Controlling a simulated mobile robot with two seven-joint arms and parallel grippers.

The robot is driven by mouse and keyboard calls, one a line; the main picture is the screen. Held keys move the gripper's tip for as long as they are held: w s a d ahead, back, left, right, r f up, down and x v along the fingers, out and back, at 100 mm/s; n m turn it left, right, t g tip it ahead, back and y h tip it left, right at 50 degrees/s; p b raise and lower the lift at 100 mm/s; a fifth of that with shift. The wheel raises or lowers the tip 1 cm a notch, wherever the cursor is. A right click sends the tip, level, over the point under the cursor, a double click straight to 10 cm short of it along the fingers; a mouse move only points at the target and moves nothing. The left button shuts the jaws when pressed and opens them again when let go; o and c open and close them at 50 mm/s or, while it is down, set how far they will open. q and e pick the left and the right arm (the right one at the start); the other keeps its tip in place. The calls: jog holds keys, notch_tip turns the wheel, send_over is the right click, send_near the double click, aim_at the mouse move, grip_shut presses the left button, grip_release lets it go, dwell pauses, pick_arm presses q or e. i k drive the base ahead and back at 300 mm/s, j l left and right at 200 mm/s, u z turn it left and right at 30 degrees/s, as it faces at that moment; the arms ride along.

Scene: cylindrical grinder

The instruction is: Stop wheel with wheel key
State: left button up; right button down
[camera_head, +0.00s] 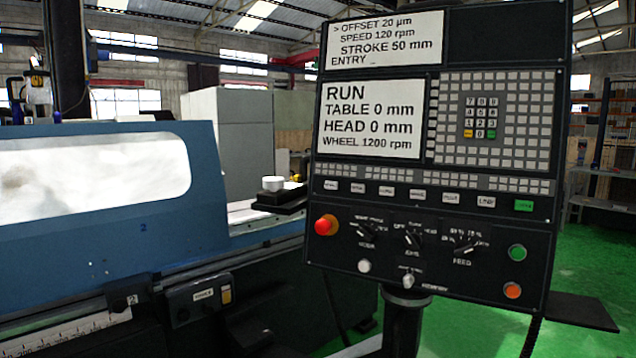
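The black control panel (437,150) of the grinder stands at the right in the head view, slightly tilted. Its lower screen (371,119) reads RUN, TABLE 0 mm, HEAD 0 mm, WHEEL 1200 rpm. Below the screens runs a row of several small white labelled keys (417,194), ending at the right in a green key (523,205). The labels are too small to read surely, so I cannot tell which is the wheel key. The grinding wheel itself is not visible. Neither of my grippers is in view.
A red stop button (326,225), rotary knobs (412,239), and green (517,253) and orange (512,290) buttons sit lower on the panel. The upper screen (385,42) shows offset, speed and stroke. The blue machine (100,235) fills the left. Green floor (590,260) is open at right.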

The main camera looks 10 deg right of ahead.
aim_at(329, 184)
jog(key=i+j+z, duration=0.1)
jog(key=i+j, duration=0.55)
jog(key=i+j+z, duration=0.1)
jog(key=i+j, duration=0.5)
jog(key=j, duration=0.3)
